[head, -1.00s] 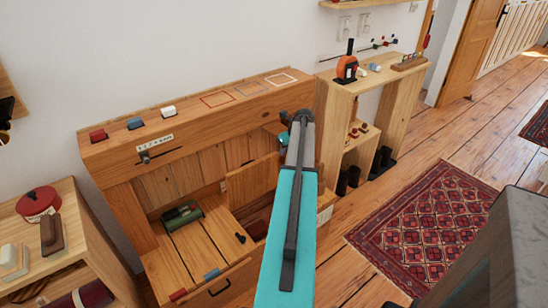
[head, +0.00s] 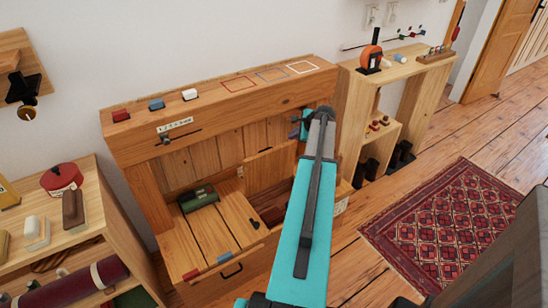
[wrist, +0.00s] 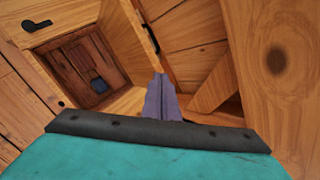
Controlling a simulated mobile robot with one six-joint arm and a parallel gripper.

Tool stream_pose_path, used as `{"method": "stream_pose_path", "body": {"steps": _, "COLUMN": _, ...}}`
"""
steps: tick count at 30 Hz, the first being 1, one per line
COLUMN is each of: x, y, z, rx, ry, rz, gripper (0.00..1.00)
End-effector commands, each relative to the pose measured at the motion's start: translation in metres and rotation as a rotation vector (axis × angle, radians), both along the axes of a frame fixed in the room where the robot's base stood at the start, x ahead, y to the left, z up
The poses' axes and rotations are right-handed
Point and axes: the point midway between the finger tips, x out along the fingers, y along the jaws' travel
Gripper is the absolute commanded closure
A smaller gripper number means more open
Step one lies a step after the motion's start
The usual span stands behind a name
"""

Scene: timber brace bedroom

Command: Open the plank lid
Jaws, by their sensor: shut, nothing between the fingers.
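The plank lid (head: 265,170) stands raised and tilted at the right side of the wooden bench seat, with an opening (head: 275,202) below it. In the wrist view, the dark-walled compartment (wrist: 85,62) is uncovered, with a small blue-grey thing (wrist: 98,85) inside. A plank (wrist: 190,35) with a dark handle (wrist: 150,38) on its edge rises to the right of it. My gripper (head: 294,132) is near the lid's upper right corner in the head view. Its purple fingers (wrist: 162,97) are together and empty. I cannot tell whether they touch the lid; my arm hides part of it.
A green cylinder (head: 199,197) lies on the bench seat (head: 205,230). A dark latch (head: 254,223) sits by the opening. The bench's upper ledge (head: 215,100) carries several coloured blocks. A shelf unit (head: 345,110) stands close right. Floor around the red rug (head: 445,215) is free.

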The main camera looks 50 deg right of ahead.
Motion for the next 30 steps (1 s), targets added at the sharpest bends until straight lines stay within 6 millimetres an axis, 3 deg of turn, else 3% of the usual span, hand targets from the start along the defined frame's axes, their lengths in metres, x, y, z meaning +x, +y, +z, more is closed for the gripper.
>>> {"method": "stream_pose_path", "body": {"steps": 18, "x": -0.011, "y": 0.061, "z": -0.012, "rx": -0.482, "ry": -0.097, "rz": 0.37, "gripper": 1.0}}
{"method": "stream_pose_path", "body": {"steps": 24, "x": -0.023, "y": 0.081, "z": -0.026, "rx": -0.598, "ry": -0.132, "rz": 0.403, "gripper": 1.0}}
{"method": "stream_pose_path", "body": {"steps": 30, "x": -0.036, "y": 0.097, "z": -0.047, "rx": -0.604, "ry": -0.174, "rz": 0.364, "gripper": 1.0}}
